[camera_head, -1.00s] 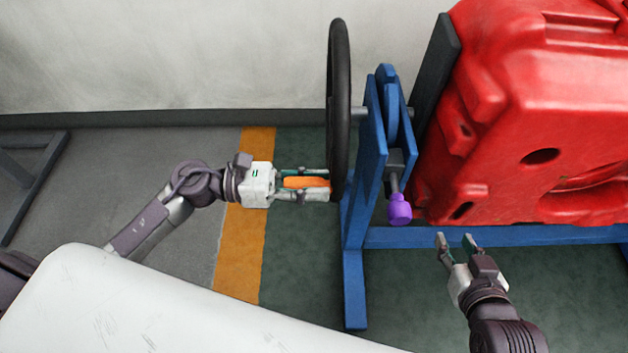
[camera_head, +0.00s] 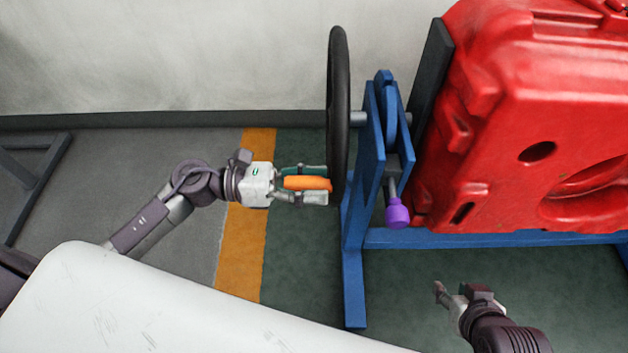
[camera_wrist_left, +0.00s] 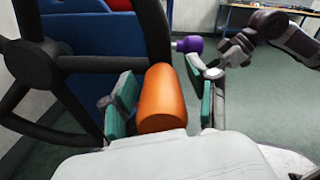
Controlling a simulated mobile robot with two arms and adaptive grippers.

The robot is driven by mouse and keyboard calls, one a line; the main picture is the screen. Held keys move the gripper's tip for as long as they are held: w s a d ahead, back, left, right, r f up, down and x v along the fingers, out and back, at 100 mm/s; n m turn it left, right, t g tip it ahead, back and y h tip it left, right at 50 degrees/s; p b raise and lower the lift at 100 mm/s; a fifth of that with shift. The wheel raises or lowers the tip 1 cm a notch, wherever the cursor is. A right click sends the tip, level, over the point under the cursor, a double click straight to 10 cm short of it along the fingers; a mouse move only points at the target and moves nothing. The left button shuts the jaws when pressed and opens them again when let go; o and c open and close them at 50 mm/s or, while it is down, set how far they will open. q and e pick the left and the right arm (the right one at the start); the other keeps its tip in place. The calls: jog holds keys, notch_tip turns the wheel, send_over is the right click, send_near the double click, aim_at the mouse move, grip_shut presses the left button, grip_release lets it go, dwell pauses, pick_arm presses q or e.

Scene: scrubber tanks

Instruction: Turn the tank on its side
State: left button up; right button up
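The red tank (camera_head: 510,110) hangs upright-looking in a blue stand (camera_head: 353,255) at the right of the head view, its far parts cut off. A black handwheel (camera_head: 338,110) stands on the stand's left side, with an orange handle (camera_head: 307,183) pointing left. My left gripper (camera_head: 305,184) has its fingers on either side of this handle. In the left wrist view the orange handle (camera_wrist_left: 163,100) lies between the teal pads, with a gap at the right pad. My right gripper (camera_head: 455,290) is empty, apart from the stand, with its fingers seemingly spread.
A purple knob (camera_head: 397,213) on a rod sits on the stand between wheel and tank. A blue crossbar (camera_head: 480,238) runs below the tank. Another dark frame (camera_head: 45,180) is at far left.

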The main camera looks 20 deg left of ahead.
pick_arm(q)
jog(key=v, duration=1.2)
jog(key=shift+r, duration=0.1)
